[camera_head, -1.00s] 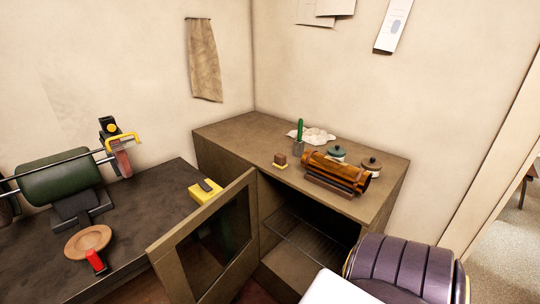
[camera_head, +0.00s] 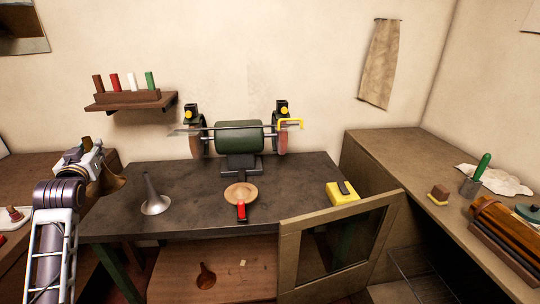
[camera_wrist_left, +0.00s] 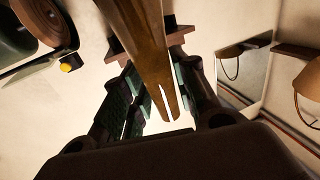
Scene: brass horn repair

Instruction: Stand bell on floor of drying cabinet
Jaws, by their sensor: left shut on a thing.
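The drying cabinet (camera_head: 400,150) stands at the right, far from the gripper. Its framed door (camera_head: 335,245) stands open towards the bench. A wire rack (camera_head: 405,275) shows inside; the cabinet floor is mostly hidden. My right gripper is out of view.
The open door juts out in front of the bench's right end.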

